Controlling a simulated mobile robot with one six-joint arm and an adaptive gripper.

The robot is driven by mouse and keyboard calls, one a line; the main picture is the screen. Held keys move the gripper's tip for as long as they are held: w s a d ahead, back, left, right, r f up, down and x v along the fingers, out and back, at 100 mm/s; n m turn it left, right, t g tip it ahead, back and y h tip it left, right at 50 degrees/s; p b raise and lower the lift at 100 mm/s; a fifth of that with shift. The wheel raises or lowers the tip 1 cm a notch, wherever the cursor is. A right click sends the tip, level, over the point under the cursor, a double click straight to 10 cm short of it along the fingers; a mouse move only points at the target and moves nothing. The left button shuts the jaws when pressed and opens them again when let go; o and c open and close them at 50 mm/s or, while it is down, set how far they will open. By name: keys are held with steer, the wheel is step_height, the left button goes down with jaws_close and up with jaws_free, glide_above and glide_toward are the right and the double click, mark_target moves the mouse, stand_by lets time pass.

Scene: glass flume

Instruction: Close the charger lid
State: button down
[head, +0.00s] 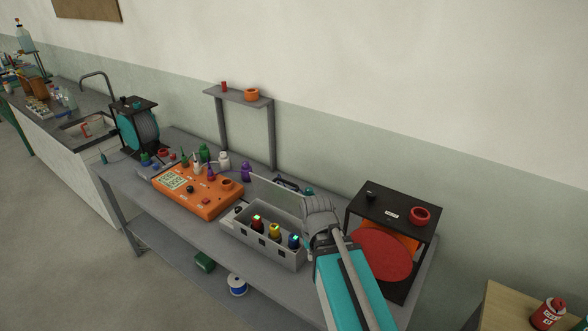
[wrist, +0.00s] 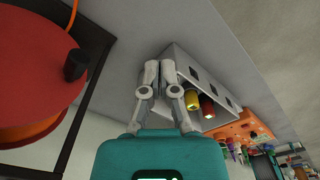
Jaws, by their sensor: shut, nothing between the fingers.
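The charger (head: 262,248) is a grey box on the bench in the head view, with red (head: 257,224), yellow (head: 275,231) and blue (head: 294,241) items in its bays. Its pale lid (head: 278,194) stands raised along the back edge, so the charger is open. In the wrist view the charger (wrist: 213,82) shows tilted, with yellow and red items visible. My gripper (wrist: 158,66) is shut and empty, its fingertips beside the near end of the charger. In the head view my gripper (head: 319,212) is at the charger's right end; whether it touches the lid is unclear.
A black-framed reel with a red disc (head: 381,255) stands close right of my arm. An orange box (head: 198,192) with several small bottles is left of the charger. A shelf stand (head: 239,97) rises behind. The bench strip in front is narrow.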

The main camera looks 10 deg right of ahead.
step_height(320, 180, up, 7)
steer(key=w+p, duration=0.3)
steer(key=p, duration=0.3)
steer(key=m+p, duration=0.4)
steer(key=m, duration=0.5)
glide_toward(287, 195)
steer(key=w+d+r, duration=0.1)
steer(key=w+d, duration=0.5)
steer(key=w, duration=0.3)
steer(key=shift+s+d+r+g, duration=0.15)
steer(key=shift+g, duration=0.25)
steer(key=shift+b, duration=0.35)
step_height(287, 195, down, 10)
steer(key=b, duration=1)
steer(key=shift+s+a+r+p, duration=0.4)
steer(key=shift+s+a+p, duration=0.05)
steer(key=shift+s+a, duration=0.3)
steer(key=shift+s+a+r+p, duration=0.35)
steer(key=shift+s+a+p, duration=0.1)
steer(key=shift+s+a, duration=0.35)
